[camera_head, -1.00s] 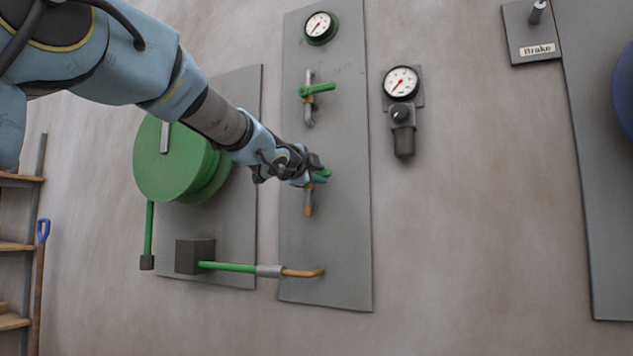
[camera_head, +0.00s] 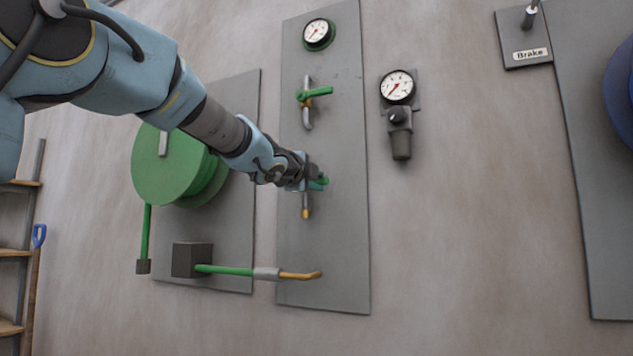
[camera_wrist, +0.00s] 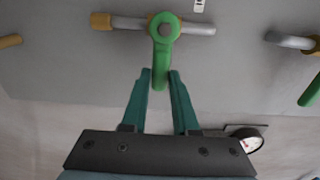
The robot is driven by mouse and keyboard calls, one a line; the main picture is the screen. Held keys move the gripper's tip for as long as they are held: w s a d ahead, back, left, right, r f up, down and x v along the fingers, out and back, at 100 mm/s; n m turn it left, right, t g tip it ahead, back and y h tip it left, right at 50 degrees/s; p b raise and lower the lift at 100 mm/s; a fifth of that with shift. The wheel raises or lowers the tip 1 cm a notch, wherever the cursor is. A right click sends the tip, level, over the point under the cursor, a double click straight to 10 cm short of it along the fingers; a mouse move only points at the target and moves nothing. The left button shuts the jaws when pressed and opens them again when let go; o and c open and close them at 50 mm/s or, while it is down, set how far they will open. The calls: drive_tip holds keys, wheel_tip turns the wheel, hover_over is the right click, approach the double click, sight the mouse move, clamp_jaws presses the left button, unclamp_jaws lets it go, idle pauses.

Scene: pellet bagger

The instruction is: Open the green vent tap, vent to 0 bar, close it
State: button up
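The grey panel (camera_head: 340,255) carries two green-handled taps. The upper tap (camera_head: 314,93) has its green lever pointing right, across its upright grey pipe. The lower tap (camera_head: 305,207) has a grey pipe with a yellow tip, and my gripper (camera_head: 316,180) is at its green lever. In the wrist view that lever (camera_wrist: 161,55) stands square to its pipe (camera_wrist: 195,28). My gripper (camera_wrist: 160,76) has one finger on each side of the lever's free end, with little or no gap, and appears shut on it. The green-rimmed gauge (camera_head: 318,34) tops the panel; its reading is too small to tell.
A second gauge with a regulator (camera_head: 399,112) is on the wall right of the panel. A green reel (camera_head: 172,172) is behind my arm. A hose with a yellow end (camera_head: 300,275) crosses the panel below. Bare wall lies right of the regulator.

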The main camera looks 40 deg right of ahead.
drive_tip(key=o, duration=0.5)
drive_tip(key=shift+c, duration=0.2)
drive_tip(key=v, duration=1.1)
drive_tip(key=shift+d, duration=0.1)
